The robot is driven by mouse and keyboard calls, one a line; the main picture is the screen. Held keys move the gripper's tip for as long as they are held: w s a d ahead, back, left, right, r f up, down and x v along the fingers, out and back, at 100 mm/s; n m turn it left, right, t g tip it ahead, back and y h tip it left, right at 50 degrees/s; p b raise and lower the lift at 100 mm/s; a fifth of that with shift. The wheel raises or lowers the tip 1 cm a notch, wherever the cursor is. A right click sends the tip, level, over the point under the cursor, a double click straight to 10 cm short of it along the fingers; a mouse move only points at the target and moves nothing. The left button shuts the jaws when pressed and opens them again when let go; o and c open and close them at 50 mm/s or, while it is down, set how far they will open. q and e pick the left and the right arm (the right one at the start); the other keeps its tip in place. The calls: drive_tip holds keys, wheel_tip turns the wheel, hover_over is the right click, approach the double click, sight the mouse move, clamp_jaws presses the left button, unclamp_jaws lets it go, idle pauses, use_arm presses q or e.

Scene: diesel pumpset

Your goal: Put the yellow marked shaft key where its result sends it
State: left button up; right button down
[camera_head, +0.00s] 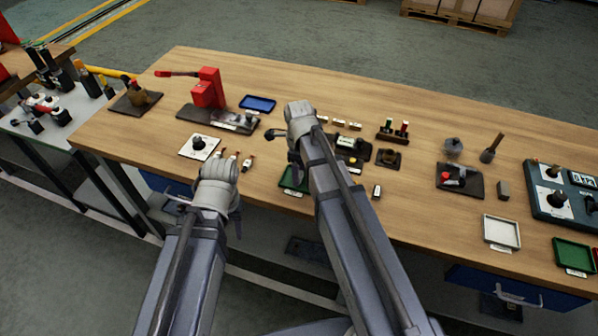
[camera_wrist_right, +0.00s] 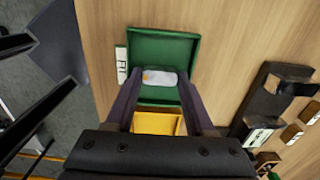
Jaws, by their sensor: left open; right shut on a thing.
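The shaft key (camera_wrist_right: 160,77), a pale grey block with a small orange-yellow mark at one end, is between the fingertips of my right gripper (camera_wrist_right: 158,82). My right gripper is shut on it, over the green tray (camera_wrist_right: 165,43) in the right wrist view. I cannot tell how high above the tray floor the key is. The green tray also shows in the head view (camera_head: 291,181), partly hidden by my right arm. A yellow tray (camera_wrist_right: 158,122) lies beside it, partly covered by my gripper. My left gripper (camera_head: 170,205) is open near the table's front edge.
Several small tagged pieces (camera_head: 234,158) lie near a white plate with a dark knob (camera_head: 199,147). A red press (camera_head: 207,90) and blue tray (camera_head: 258,104) stand farther back. A white tray (camera_head: 501,232) and a control box (camera_head: 562,193) are at right. Wood between is partly clear.

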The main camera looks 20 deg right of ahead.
drive_tip(key=shift+f, duration=0.25)
drive_tip(key=shift+c, duration=0.9)
unclamp_jaws()
drive_tip(key=shift+r+p, duration=3.4)
drive_tip(key=shift+r, duration=0.2)
drive_tip(key=shift+f, duration=0.1)
drive_tip(key=shift+s+a+n, duration=0.35)
drive_tip(key=shift+n, duration=0.25)
drive_tip(key=s+a+n, duration=0.5)
drive_tip(key=s+n, duration=0.1)
drive_tip(key=n, duration=0.7)
drive_tip(key=s+a+n+h, duration=0.1)
drive_tip(key=s+a+n, duration=0.3)
drive_tip(key=n, duration=1)
drive_tip(key=s, duration=0.3)
drive_tip(key=shift+s+a, duration=0.3)
drive_tip(key=shift+a, duration=0.1)
